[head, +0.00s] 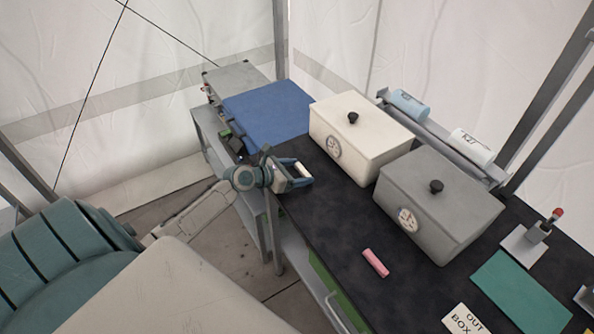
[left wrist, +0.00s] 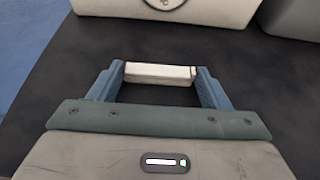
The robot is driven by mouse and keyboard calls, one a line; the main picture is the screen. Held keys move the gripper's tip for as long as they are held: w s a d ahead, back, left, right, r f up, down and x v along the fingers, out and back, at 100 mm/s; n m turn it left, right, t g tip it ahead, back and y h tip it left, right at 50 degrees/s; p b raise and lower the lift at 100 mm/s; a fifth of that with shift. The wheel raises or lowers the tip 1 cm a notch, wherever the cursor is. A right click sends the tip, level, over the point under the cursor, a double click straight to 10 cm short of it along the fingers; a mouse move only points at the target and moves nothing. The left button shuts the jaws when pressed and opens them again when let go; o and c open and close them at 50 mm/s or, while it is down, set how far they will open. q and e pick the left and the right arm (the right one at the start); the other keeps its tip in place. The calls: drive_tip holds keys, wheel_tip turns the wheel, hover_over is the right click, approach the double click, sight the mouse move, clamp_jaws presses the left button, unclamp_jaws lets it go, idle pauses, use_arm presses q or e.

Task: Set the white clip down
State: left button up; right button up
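The white clip (head: 301,170) is a small pale bar. It lies crosswise between the fingertips of my left gripper (head: 299,174), low over the black tabletop in front of the white box. In the left wrist view the white clip (left wrist: 160,74) spans the space between the two blue fingers of the left gripper (left wrist: 162,76), which is shut on its ends. I cannot tell whether the clip touches the table. My right gripper is not in view.
The black table (head: 335,225) has free room before the lidded white box (head: 345,153) and grey box (head: 460,207). A pink block (head: 376,263) lies nearer the front edge. A blue mat (head: 268,112) is at the far end, a green mat (head: 522,290) at right.

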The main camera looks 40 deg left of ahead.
use_arm(q)
drive_tip(key=o, duration=0.3)
drive_tip(key=shift+r, duration=0.2)
drive_tip(key=shift+s+a, duration=0.15)
drive_tip(key=shift+s, duration=0.15)
drive_tip(key=v, duration=1.1)
drive_tip(key=shift+r, duration=0.15)
drive_tip(key=shift+a, duration=0.1)
